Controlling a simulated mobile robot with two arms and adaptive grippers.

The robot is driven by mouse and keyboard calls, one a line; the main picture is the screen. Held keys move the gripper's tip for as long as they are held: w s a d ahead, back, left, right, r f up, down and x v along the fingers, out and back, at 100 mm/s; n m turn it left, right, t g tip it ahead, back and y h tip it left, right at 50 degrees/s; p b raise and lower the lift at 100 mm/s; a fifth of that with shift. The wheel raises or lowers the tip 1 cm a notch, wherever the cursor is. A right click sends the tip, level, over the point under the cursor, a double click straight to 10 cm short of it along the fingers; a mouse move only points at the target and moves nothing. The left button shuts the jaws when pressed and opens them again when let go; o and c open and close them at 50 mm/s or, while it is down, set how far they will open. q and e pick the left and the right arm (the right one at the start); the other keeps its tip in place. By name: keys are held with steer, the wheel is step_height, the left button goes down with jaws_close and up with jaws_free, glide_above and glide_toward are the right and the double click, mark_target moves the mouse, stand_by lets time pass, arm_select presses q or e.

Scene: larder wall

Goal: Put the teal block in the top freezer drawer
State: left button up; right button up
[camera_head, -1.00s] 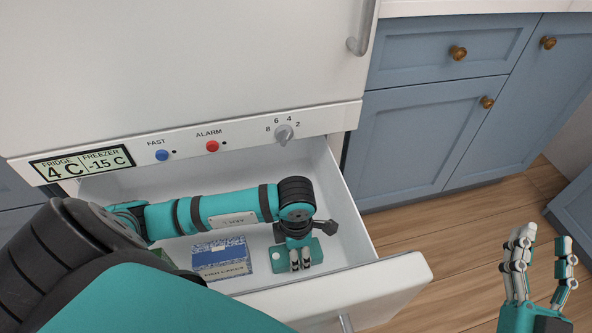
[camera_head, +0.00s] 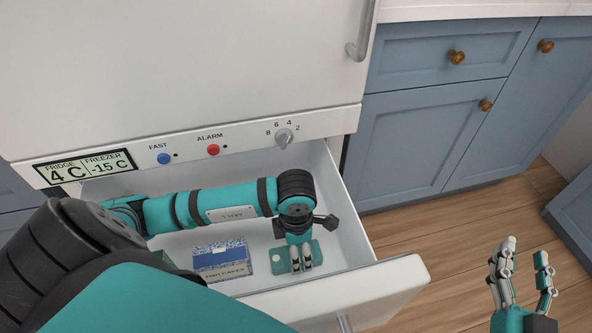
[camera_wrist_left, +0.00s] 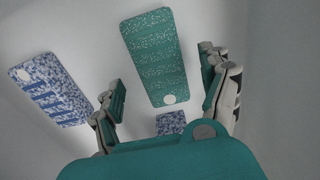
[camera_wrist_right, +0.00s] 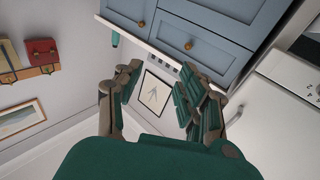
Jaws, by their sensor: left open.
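The teal block (camera_head: 277,255), speckled with a white round spot, lies in the open freezer drawer (camera_head: 375,287). My left gripper (camera_head: 301,258) is low inside the drawer, over the block, and partly hides it. In the left wrist view the teal block (camera_wrist_left: 155,60) lies on the pale drawer floor, beyond and between the spread fingers of the left gripper (camera_wrist_left: 162,85). The fingers stand apart from it and hold nothing. My right gripper (camera_head: 525,250) is open and empty above the wooden floor, right of the drawer.
A blue and white box (camera_head: 222,260) lies left of the block in the drawer, with a green box (camera_head: 180,262) partly hidden by my left arm. The fridge panel with its knob (camera_head: 284,138) is above the drawer. Blue cabinets (camera_head: 415,135) stand at the right.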

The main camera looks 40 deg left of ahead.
arm_select(q)
step_height(320, 180, up, 5)
steer(key=shift+r+p, duration=0.1)
steer(key=shift+p, duration=0.6)
step_height(320, 180, up, 4)
steer(key=shift+r+p, duration=0.1)
steer(key=shift+p, duration=0.45)
arm_select(e)
steer(key=s+d+f+g+h, duration=0.1)
steer(key=s+f+g, duration=0.1)
steer(key=f+g, duration=0.2)
steer(key=s+d+f+g+h, duration=0.1)
steer(key=s+d+f+g, duration=0.1)
steer(key=f, duration=0.6)
steer(key=shift+s+g+h, duration=0.3)
steer(key=shift+s+g, duration=0.15)
steer(key=shift+g, duration=0.55)
